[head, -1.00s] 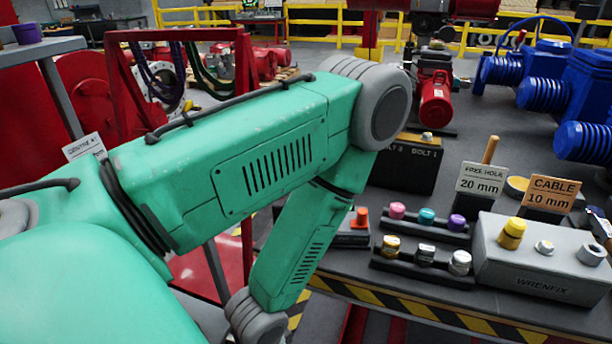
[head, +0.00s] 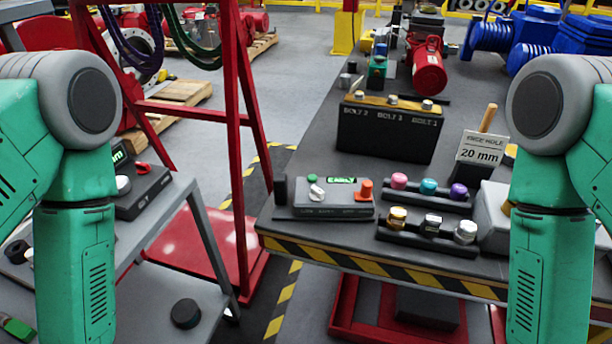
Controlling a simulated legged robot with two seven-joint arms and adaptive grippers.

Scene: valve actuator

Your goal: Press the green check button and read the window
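A grey box (head: 335,206) stands near the front edge of the dark workbench. It bears a small green button (head: 312,178), a white knob (head: 317,192), a lit green window (head: 342,180) and an orange-red part (head: 364,189). The marks in the window are too small to read. A second, dark box (head: 143,195) on the grey table at the left has a white knob (head: 123,184), a red part (head: 142,168) and a partly hidden green window (head: 118,156). My arms hang at both sides; both grippers are below the picture.
Colored knobs (head: 429,187) and metallic caps (head: 432,224) stand in racks right of the grey box. A black bolt block (head: 388,132) is behind. A red frame (head: 238,150) rises between the tables. Striped tape (head: 380,268) marks the bench edge.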

